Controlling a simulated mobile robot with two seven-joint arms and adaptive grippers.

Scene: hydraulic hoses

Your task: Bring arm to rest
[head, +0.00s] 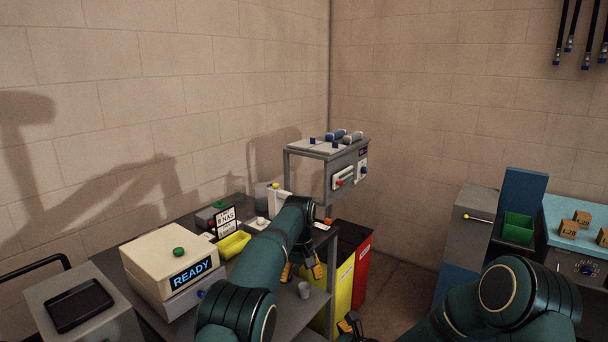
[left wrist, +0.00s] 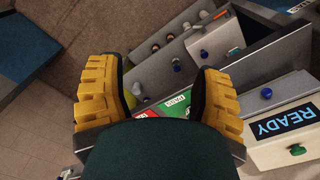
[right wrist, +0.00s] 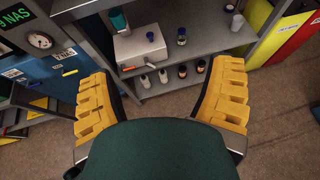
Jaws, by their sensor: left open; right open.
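My left arm (head: 278,240) reaches across the grey bench in the head view. Its gripper (head: 302,271) points down near the bench's right end, with yellow fingers spread. In the left wrist view the left gripper (left wrist: 158,98) is open, with nothing between its fingers. My right arm (head: 520,295) is bent at the lower right of the head view. Only part of its gripper shows at the bottom edge. In the right wrist view the right gripper (right wrist: 160,95) is open and empty, facing shelves with bottles.
A beige READY machine (head: 172,262) and a yellow tray (head: 233,245) are on the bench. A small grey cup (head: 304,290) is close to the left gripper. Yellow (head: 344,285) and red (head: 362,272) bins stand beyond. Bare floor (head: 405,285) lies between the bench and the right-hand units.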

